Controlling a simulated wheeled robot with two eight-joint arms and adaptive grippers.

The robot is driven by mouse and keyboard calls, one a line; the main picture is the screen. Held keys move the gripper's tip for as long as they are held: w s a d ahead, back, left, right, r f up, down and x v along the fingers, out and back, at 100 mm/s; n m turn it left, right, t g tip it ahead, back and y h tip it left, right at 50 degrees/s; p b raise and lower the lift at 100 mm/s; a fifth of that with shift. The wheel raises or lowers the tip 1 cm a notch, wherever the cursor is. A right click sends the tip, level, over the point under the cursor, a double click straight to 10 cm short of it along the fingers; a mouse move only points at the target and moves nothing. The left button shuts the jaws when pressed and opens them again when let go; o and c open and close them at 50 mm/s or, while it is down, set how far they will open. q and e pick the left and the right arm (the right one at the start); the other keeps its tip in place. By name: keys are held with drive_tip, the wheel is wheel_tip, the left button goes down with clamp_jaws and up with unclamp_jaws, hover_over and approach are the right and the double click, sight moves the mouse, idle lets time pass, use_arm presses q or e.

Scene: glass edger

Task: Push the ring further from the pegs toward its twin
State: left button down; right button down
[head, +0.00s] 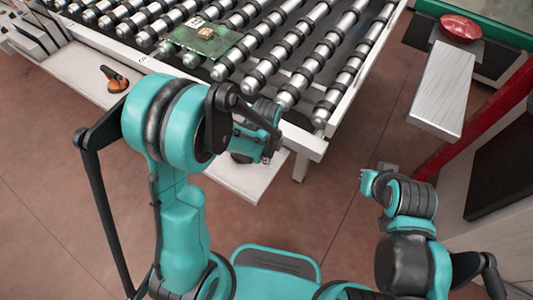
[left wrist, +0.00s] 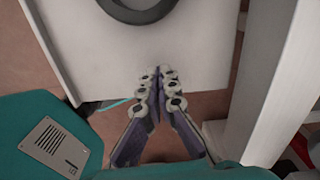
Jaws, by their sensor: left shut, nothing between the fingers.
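A dark grey ring (left wrist: 140,19) lies on the white shelf (left wrist: 195,62) at the top of the left wrist view, its far part cut off by the frame edge. My left gripper (left wrist: 153,72) is shut and empty, its fingertips over the shelf's near edge, with a gap between them and the ring. In the head view my left gripper (head: 268,152) is by the shelf below the roller table, and my arm hides much of that area. My right gripper (head: 372,184) hangs over the floor, its fingers too small to read. I cannot make out the pegs or the twin ring.
The roller table (head: 290,85) carries a green glass piece (head: 200,42) with a small block on it. An orange-and-black tool (head: 115,79) lies on the shelf's left part. A white table leg (left wrist: 278,90) stands close right of my left gripper. A red bowl (head: 460,28) is at upper right.

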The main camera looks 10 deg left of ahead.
use_arm(q)
drive_tip(key=a, duration=0.3)
drive_tip(key=shift+w+a+f+b, duration=0.3)
drive_tip(key=shift+w+f, duration=0.1)
drive_tip(key=shift+a, duration=0.15)
drive_tip(key=a, duration=0.2)
drive_tip(key=w+a, duration=0.1)
drive_tip(key=a, duration=0.2)
drive_tip(key=w+a, duration=0.1)
drive_tip(key=a, duration=0.1)
drive_tip(key=shift+a+b, duration=0.35)
